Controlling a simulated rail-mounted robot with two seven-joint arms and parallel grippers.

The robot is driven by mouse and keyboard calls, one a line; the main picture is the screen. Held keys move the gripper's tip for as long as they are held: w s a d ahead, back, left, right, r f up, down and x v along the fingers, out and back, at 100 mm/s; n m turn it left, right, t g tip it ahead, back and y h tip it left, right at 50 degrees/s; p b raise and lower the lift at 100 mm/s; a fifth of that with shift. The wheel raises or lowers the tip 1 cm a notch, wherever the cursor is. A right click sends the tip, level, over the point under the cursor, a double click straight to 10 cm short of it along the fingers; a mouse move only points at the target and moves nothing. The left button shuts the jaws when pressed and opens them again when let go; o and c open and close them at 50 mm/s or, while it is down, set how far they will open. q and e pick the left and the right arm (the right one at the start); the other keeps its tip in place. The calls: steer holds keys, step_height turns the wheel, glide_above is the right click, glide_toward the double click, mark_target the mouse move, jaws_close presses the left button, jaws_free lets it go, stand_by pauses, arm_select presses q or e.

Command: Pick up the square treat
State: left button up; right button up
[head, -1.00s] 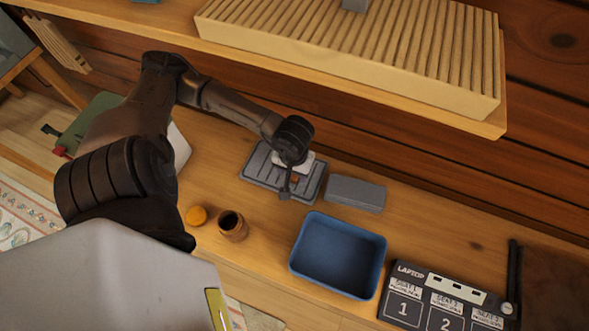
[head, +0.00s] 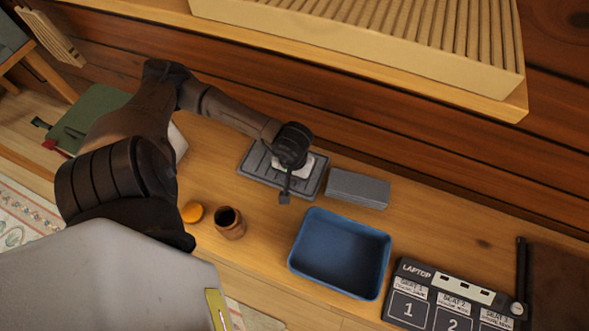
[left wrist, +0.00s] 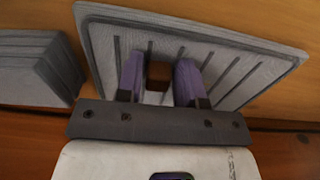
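The square treat (left wrist: 158,73) is a small brown block on the grey grooved tray. In the left wrist view it sits between the two purple fingers of my left gripper (left wrist: 159,66), with a narrow gap seeming to show at each side. The gripper looks open around it. In the head view my left gripper (head: 285,190) is low over the grey tray (head: 258,174), and the treat is hidden by it. The tray also shows in the left wrist view (left wrist: 245,50). My right gripper is not in view.
A grey block (head: 358,188) lies right of the tray. A blue bin (head: 340,253), a brown jar (head: 230,223) and its orange lid (head: 192,212) are in front. A numbered board (head: 440,297) is at the right. A slatted shelf (head: 370,40) overhangs behind.

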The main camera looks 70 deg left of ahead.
arm_select(q)
steer(key=c, duration=0.6)
